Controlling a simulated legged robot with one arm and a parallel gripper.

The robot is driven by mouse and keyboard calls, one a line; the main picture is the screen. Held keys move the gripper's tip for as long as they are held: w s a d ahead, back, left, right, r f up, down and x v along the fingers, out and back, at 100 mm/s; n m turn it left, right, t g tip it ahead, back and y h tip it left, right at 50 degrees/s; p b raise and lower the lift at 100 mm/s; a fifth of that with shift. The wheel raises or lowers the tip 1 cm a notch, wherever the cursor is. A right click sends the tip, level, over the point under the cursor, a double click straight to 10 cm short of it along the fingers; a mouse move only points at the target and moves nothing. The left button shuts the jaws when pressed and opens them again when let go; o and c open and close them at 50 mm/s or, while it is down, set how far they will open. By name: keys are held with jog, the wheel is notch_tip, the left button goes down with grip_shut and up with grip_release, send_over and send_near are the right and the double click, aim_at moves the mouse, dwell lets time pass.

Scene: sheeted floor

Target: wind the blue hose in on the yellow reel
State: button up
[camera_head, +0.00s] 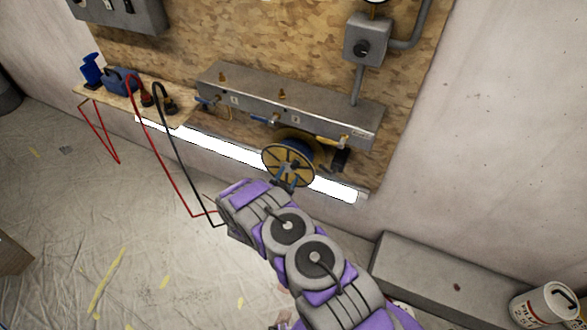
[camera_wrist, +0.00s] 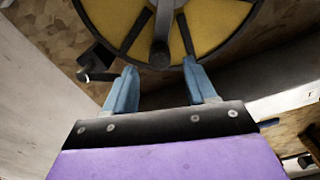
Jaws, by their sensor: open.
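The yellow reel (camera_head: 287,164) is mounted on the wall board under a long grey metal box. It has a yellow face with dark spokes and a dark rim. Blue hose (camera_head: 306,150) shows wound behind its face. In the wrist view the reel (camera_wrist: 206,22) fills the top, with a dark knob or handle (camera_wrist: 160,54) sticking out near its lower rim. My gripper (camera_wrist: 160,82) has two blue fingers spread apart, one on each side below the knob, with nothing between them. In the head view my gripper (camera_head: 286,182) is just below the reel's lower edge.
A grey box (camera_head: 285,105) with valves runs above the reel. A bright light strip (camera_head: 225,151) lies below it. A small shelf (camera_head: 125,99) at left holds blue items, with red and black cables hanging down. A grey bench (camera_head: 440,275) and bucket (camera_head: 545,306) stand at right. The sheeted floor at left is mostly clear.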

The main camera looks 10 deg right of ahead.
aim_at(293, 168)
jog(key=shift+b+x, duration=0.55)
jog(key=shift+x, duration=2.2)
jog(key=shift+c, duration=0.2)
grip_shut()
